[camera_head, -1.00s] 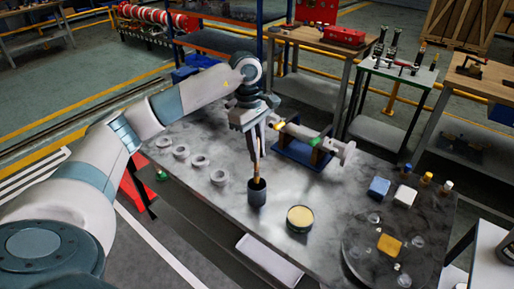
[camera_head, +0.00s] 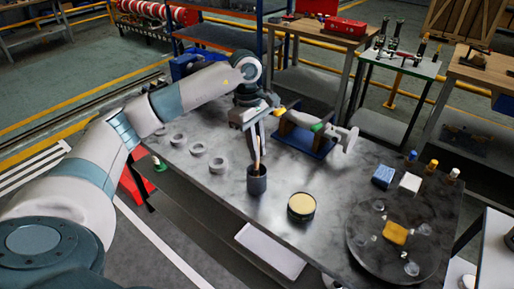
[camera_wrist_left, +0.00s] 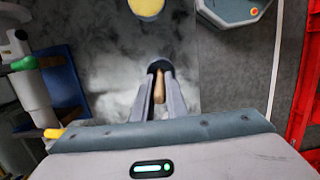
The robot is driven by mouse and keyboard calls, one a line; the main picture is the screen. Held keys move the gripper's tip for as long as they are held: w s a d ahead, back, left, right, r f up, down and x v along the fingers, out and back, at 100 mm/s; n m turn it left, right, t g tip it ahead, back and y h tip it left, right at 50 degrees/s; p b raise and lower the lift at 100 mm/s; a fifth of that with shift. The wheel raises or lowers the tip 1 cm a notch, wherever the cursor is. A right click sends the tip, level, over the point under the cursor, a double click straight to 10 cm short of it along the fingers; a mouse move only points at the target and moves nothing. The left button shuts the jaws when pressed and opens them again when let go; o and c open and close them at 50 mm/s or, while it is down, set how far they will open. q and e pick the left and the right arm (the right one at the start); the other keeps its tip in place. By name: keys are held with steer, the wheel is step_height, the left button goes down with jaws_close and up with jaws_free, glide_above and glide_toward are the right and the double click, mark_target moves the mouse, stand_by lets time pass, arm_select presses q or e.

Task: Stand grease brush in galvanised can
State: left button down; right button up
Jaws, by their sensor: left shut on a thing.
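The galvanised can (camera_head: 257,184) is a dark grey cylinder standing upright near the table's front edge. The grease brush (camera_head: 257,158) has a thin tan wooden handle and is upright, its lower end inside the can's mouth. My left gripper (camera_head: 258,140) is above the can and shut on the brush's upper part. In the left wrist view the brush's tan handle (camera_wrist_left: 159,88) shows between the two fingers, with the can's dark mouth (camera_wrist_left: 158,67) beyond them. The brush's lower end is hidden in the can. My right gripper is not in view.
A round tin with a yellow top (camera_head: 301,206) stands right of the can. Several grey rings (camera_head: 197,148) lie to the left. A blue cradle (camera_head: 304,141) with a metal part stands behind. A dark round turntable (camera_head: 365,255) with a yellow block (camera_head: 395,233) is at right.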

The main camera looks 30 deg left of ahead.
arm_select(q)
steer(key=c, duration=1.7)
jaws_free()
steer(key=shift+o, duration=0.2)
steer(key=shift+r, duration=0.15)
steer(key=shift+r, duration=0.2)
steer(key=shift+a+r+b, duration=0.1)
steer(key=shift+r+b, duration=0.2)
steer(key=shift+r, duration=0.05)
step_height(320, 180, up, 16)
steer(key=a+b, duration=0.2)
steer(key=shift+a, duration=0.2)
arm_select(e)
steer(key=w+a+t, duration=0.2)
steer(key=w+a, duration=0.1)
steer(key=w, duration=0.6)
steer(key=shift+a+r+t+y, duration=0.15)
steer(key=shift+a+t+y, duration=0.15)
